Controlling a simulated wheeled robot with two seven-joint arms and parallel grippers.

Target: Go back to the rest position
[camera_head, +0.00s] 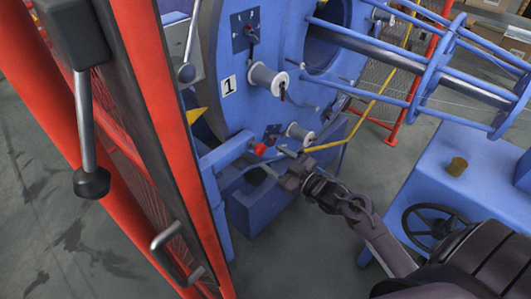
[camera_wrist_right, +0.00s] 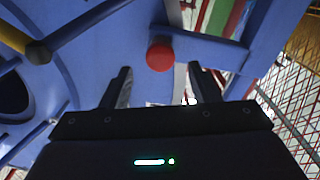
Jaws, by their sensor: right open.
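My right gripper (camera_head: 272,161) is in the middle of the head view, its arm coming in from the lower right. It points at the blue machine (camera_head: 225,90), close to a red round knob (camera_head: 259,149). In the right wrist view the two fingers of this gripper (camera_wrist_right: 160,72) stand apart with nothing held between them. The red knob (camera_wrist_right: 160,55) shows beyond the gap between the fingertips. I cannot tell the exact distance from the fingers to the knob. My left gripper is not in view.
A red guard frame (camera_head: 165,100) with mesh and a handle (camera_head: 168,250) stands at the left. White spools (camera_head: 268,82) sit on the machine face. A blue cabinet with a black handwheel (camera_head: 430,225) is at the right. Grey floor (camera_head: 300,250) shows below the gripper.

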